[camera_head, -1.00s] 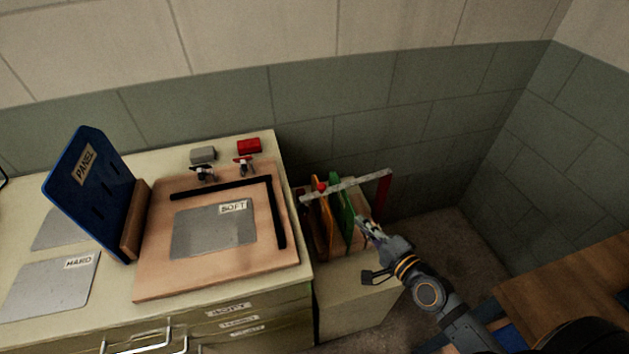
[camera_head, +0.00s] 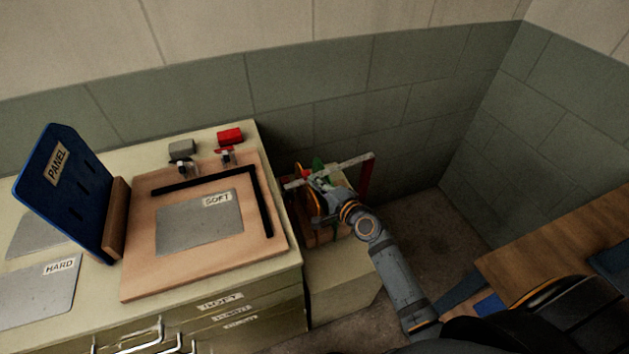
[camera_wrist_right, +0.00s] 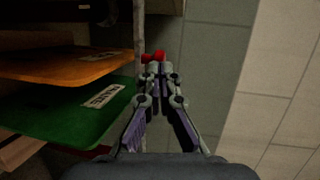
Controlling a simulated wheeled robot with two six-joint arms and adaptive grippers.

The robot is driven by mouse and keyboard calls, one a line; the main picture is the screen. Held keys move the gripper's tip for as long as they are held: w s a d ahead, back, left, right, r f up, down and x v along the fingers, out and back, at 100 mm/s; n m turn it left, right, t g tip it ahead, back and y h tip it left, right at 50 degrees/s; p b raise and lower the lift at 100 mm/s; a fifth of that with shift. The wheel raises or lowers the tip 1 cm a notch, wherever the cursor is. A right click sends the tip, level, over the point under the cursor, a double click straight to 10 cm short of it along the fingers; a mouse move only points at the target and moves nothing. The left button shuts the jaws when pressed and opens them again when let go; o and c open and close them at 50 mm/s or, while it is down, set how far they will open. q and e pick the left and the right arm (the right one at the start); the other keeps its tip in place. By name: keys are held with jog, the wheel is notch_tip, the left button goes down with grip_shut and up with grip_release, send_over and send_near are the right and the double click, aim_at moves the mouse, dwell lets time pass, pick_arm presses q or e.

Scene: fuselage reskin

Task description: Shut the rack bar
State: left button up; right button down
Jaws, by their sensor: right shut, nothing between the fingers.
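The rack bar (camera_head: 350,161) is a pale, speckled strip that runs across above the small rack beside the bench, with a red post (camera_head: 367,177) at its right end. A small red knob (camera_head: 305,173) shows near the bar's left part. My right gripper (camera_head: 313,181) is over the rack, partly hiding the bar. In the right wrist view the fingers (camera_wrist_right: 157,70) are shut and empty, their tips at the red knob (camera_wrist_right: 153,56); I cannot tell whether they touch it. The bar (camera_wrist_right: 139,35) runs upright there, just left of the tips. My left gripper is out of view.
Orange (camera_wrist_right: 75,66) and green (camera_wrist_right: 85,112) labelled sheets stand in the rack. The bench at left holds a wooden board (camera_head: 140,282), a SOFT sheet (camera_head: 195,225) and an upright blue panel (camera_head: 62,190). A wall stands behind. A wooden table (camera_head: 560,250) is at right.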

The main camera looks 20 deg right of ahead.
aim_at(308, 175)
jog(key=shift+w+a+f, duration=0.1)
jog(key=shift+w+a, duration=0.05)
jog(key=shift+w, duration=0.2)
jog(key=shift+w+a+r+m+h+p, duration=0.2)
jog(key=shift+w+h+p, duration=0.1)
jog(key=shift+w+p, duration=0.15)
jog(key=shift+w+a+r+m+h+p, duration=0.1)
jog(key=shift+w+r+m+h+p, duration=0.15)
jog(key=shift+p, duration=0.3)
jog(key=shift+w+a+f, duration=0.1)
jog(key=shift+w+f, duration=0.25)
jog(key=shift+w, duration=0.3)
jog(key=shift+w+a+b, duration=0.1)
jog(key=shift+w+b, duration=0.2)
jog(key=shift+s, duration=0.1)
